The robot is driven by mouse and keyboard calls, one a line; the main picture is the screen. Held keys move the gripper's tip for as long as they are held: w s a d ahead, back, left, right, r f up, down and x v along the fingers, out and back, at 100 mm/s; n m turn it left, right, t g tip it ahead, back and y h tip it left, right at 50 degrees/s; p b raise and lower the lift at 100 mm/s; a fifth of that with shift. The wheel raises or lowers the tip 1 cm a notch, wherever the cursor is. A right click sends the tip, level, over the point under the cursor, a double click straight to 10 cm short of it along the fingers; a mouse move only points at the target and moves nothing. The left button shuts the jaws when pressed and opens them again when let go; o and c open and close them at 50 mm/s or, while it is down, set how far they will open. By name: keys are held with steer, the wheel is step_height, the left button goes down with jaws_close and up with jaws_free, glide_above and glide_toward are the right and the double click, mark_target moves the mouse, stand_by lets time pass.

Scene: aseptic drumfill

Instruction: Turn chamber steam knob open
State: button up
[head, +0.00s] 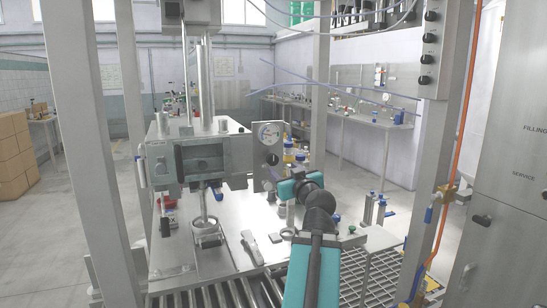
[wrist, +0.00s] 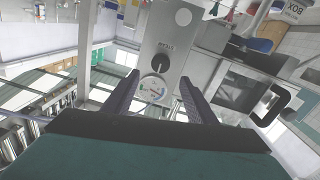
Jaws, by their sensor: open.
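The chamber steam knob (wrist: 160,67) is a small dark knob on a grey metal panel (wrist: 172,35), beside an upside-down STEAM label in the wrist view. In the head view the knob (head: 273,159) sits under a round white gauge (head: 268,133). The gauge (wrist: 153,88) also shows between my fingers in the wrist view. My gripper (wrist: 159,78) is open and empty, with one dark finger to each side of the knob and gauge in the picture. The fingers look apart from the panel. In the head view my gripper's teal body (head: 290,189) is below and right of the knob.
The filling machine (head: 205,155) stands left of the panel, over a metal deck (head: 180,245). A roller conveyor (head: 235,292) runs along the front. Upright steel posts (head: 316,90) and an orange pipe (head: 455,120) stand to the right.

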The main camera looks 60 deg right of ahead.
mark_target(274, 161)
steer(key=shift+p+x, duration=1.45)
steer(key=shift+x, duration=4.6)
steer(key=shift+f, duration=0.1)
